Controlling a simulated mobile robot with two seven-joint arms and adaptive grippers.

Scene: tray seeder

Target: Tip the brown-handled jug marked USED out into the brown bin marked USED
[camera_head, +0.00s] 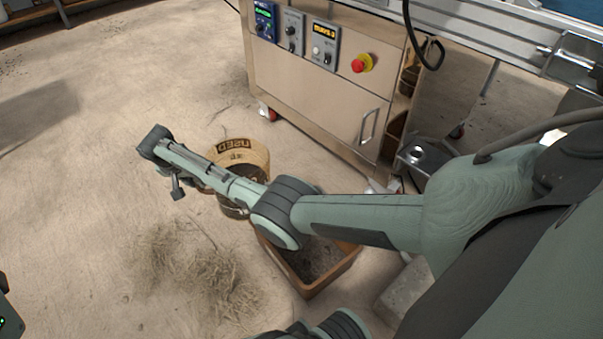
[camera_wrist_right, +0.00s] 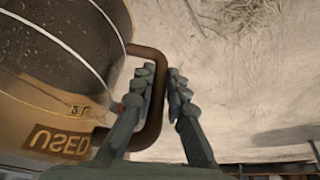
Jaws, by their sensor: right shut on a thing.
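The jug (camera_head: 243,151) marked USED is a tan, see-through round vessel with dark grainy stuff inside. In the head view it is partly hidden behind my right forearm. In the right wrist view the jug (camera_wrist_right: 88,95) fills the left side, its lettering upside down. My right gripper (camera_wrist_right: 160,85) is shut on its brown handle (camera_wrist_right: 152,128), with a finger on each side. In the head view the fingers are hard to make out. The brown bin (camera_head: 330,278) is below and right of the jug, with dark material in it; I see no marking on it. My left gripper is not in view.
A wooden cabinet (camera_head: 310,95) with control boxes and a red stop button (camera_head: 361,63) stands behind. Loose straw (camera_head: 205,280) lies on the floor left of the bin. A grey block (camera_head: 405,290) is right of the bin. The floor at left is mostly clear.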

